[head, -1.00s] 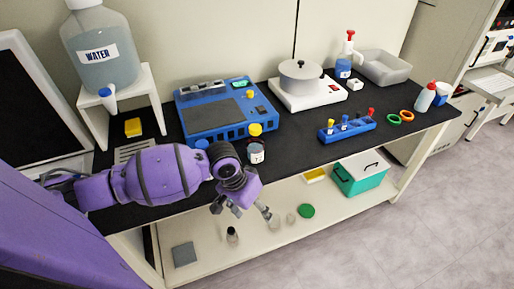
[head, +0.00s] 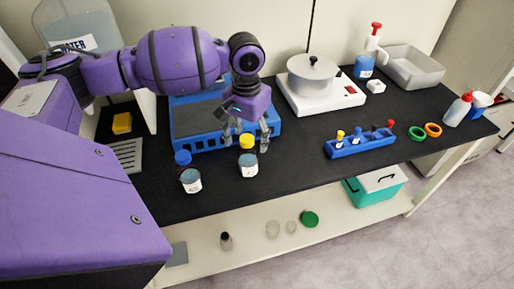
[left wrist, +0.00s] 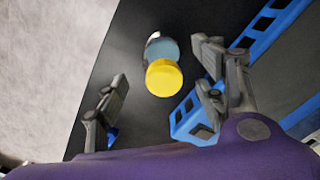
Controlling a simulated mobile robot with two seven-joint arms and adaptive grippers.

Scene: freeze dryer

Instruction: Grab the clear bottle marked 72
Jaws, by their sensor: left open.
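A small clear bottle with a yellow cap (head: 248,164) stands upright on the black bench in front of the blue device. A second clear bottle with a blue cap (head: 190,180) stands to its left. Both carry white labels, but I cannot read the numbers. My left gripper (head: 248,138) is open and empty, pointing down just above and behind the yellow-capped bottle. In the left wrist view, the yellow cap (left wrist: 163,78) appears between the spread fingers (left wrist: 160,70), clear of both. My right gripper is not seen.
The blue device (head: 205,135) is close behind the left gripper. A white hotplate with a pot (head: 318,92) and a blue rack of vials (head: 360,143) stand to the right. Bench between bottles and rack is clear. The lower shelf (head: 340,225) holds glassware.

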